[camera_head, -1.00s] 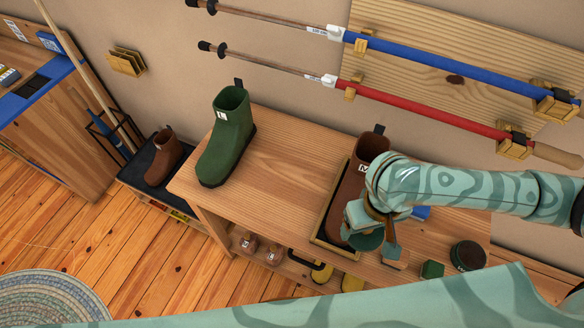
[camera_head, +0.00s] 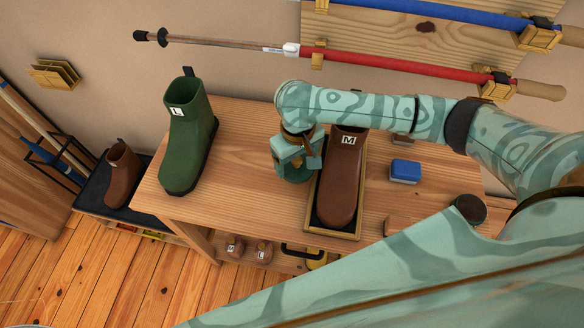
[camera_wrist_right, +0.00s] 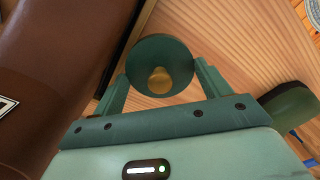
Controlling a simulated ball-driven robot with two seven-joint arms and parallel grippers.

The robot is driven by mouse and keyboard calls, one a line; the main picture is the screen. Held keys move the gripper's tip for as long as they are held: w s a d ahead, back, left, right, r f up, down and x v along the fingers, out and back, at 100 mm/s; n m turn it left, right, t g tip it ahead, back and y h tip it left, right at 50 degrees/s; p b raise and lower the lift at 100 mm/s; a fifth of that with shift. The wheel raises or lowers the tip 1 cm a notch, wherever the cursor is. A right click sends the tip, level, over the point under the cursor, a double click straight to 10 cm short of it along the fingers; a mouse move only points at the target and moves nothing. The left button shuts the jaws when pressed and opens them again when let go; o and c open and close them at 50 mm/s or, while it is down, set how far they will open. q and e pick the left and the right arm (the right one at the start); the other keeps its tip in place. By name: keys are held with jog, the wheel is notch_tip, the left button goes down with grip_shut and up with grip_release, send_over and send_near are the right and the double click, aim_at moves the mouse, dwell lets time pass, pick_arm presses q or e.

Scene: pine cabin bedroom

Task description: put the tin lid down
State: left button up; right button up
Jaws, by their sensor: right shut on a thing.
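The tin lid is a dark green round disc with a yellowish spot, shown face-on in the right wrist view (camera_wrist_right: 143,62). My right gripper (camera_wrist_right: 160,82) is shut on its edge, one finger on each side. In the head view the right gripper (camera_head: 297,163) is over the wooden bench (camera_head: 240,145), left of the brown boot marked M (camera_head: 342,185). The lid (camera_head: 293,176) shows partly below the fingers there. I cannot tell whether it touches the bench top. A round dark tin (camera_head: 469,209) stands at the bench's right. My left gripper is not in view.
A green boot marked L (camera_head: 188,145) stands at the bench's left end. The brown boot is in a shallow wooden tray (camera_head: 358,225). A blue block (camera_head: 405,171) lies right of it. Bare bench top lies between the green boot and my right gripper.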

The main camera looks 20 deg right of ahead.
aim_at(293, 166)
jog(key=shift+w+a+f+b, duration=0.15)
jog(key=shift+w+f+b, duration=0.3)
jog(key=shift+w+f, duration=0.4)
notch_tip(293, 166, down, 4)
jog(key=b, duration=0.3)
jog(key=shift+w+r, duration=0.1)
jog(key=shift+r, duration=0.15)
jog(key=shift+p, duration=0.35)
jog(key=o, duration=1)
jog(key=shift+f, duration=0.1)
jog(key=shift+c, duration=0.2)
